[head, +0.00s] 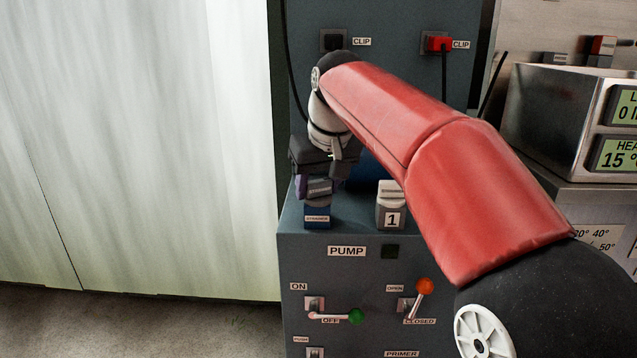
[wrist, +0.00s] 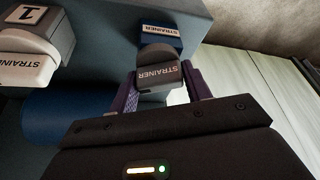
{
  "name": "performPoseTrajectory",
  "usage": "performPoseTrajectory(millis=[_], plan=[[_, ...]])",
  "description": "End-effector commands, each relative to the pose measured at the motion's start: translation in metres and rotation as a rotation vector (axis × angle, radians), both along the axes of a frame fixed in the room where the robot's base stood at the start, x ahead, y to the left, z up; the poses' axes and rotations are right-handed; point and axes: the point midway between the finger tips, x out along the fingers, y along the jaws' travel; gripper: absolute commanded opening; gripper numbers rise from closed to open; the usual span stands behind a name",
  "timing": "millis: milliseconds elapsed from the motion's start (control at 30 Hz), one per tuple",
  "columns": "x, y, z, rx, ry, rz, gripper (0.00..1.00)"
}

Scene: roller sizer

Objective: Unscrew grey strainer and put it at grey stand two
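The grey strainer (head: 319,187), a small dark grey block with a lettered label, is at the blue mount (head: 317,215) on top of the pump box. It also shows in the wrist view (wrist: 158,76), in line with the blue mount (wrist: 163,37); whether it is loose from the mount I cannot tell. My gripper (wrist: 160,84) has its purple fingers on both sides of the strainer, seemingly touching it. In the head view my gripper (head: 318,183) partly covers the strainer. I see no stand marked two.
A white strainer (head: 391,188) sits on a grey stand marked 1 (head: 391,216), just right of the blue mount. Below are a green-knobbed lever (head: 355,316) and an orange-knobbed lever (head: 425,286). My red arm hides part of the panel. A pale wall (head: 130,150) is at left.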

Motion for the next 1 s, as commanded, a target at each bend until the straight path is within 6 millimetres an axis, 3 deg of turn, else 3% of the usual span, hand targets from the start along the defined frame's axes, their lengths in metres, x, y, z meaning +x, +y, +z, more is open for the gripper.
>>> performPoseTrajectory(millis=[33,167,200,433,1000], plan=[[-0.0001,0.0,0.0002,0.0,0.0,0.0,0.42],[-0.0001,0.0,0.0003,0.0,0.0,0.0,0.24],[-0.0001,-0.0001,0.0003,0.0,0.0,0.0,0.44],[-0.0001,-0.0001,0.0006,0.0,-0.001,-0.001,0.15],[-0.0005,0.0006,0.0019,-0.001,0.001,-0.327,0.15]])
